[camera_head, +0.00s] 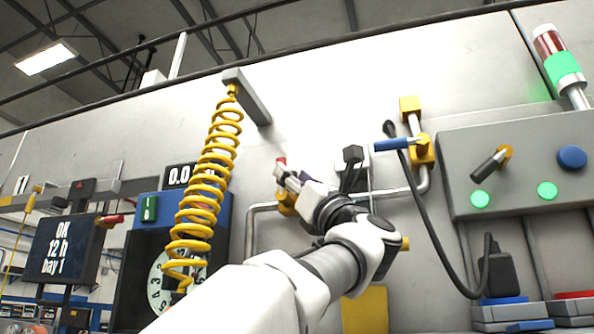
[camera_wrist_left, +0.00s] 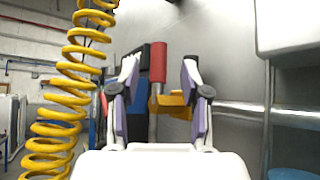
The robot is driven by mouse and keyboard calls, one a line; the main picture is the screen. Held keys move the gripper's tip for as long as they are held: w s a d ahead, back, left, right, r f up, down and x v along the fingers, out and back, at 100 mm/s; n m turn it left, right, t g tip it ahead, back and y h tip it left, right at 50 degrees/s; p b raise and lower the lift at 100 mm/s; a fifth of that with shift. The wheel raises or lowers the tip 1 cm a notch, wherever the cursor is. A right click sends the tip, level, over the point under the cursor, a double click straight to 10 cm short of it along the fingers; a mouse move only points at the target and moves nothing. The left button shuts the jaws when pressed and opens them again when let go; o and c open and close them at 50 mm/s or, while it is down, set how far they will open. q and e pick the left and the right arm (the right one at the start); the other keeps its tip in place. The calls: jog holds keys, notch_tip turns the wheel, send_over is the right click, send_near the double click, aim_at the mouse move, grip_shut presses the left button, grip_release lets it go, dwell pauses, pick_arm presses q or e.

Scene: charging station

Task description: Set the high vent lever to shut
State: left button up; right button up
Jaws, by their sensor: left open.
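A lever with a red handle (camera_wrist_left: 158,62) and a grey stem stands upright in the left wrist view, in front of a yellow valve body (camera_wrist_left: 174,106). My left gripper (camera_wrist_left: 160,82) is open, with one finger on each side of the handle; I cannot tell whether either touches it. In the head view the red handle tip (camera_head: 281,161) shows just beyond my left gripper (camera_head: 288,176), which hides most of that valve. Another lever with a blue handle (camera_head: 393,144) points left from a yellow valve (camera_head: 424,151). I see no label naming the vent lever. My right gripper is not in view.
A coiled yellow hose (camera_head: 208,185) hangs close left of my left arm. A grey panel (camera_head: 520,150) with green lights and a black-handled switch is at the right. A black cable (camera_head: 436,235) loops below the blue lever. Grey pipes run along the wall.

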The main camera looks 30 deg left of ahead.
aim_at(282, 160)
pick_arm(q)
jog(key=a+r+p, duration=0.1)
jog(key=r, duration=0.1)
jog(key=s+a+r+p, duration=0.1)
jog(key=shift+a+r, duration=0.2)
jog(key=shift+r, duration=0.2)
jog(key=shift+w+a+f+p, duration=0.1)
jog(key=shift+w+a+p, duration=0.35)
jog(key=shift+w+a, duration=0.7)
jog(key=shift+w+d+f, duration=0.1)
jog(key=shift+w+d, duration=0.1)
jog(key=shift+w, duration=0.15)
jog(key=shift+s+d+r, duration=0.25)
jog(key=shift+s+d, duration=0.1)
jog(key=shift+s, duration=0.3)
grip_shut()
jog(key=shift+w, duration=0.15)
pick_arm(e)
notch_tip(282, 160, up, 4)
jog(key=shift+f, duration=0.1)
pick_arm(q)
jog(key=shift+a, duration=0.1)
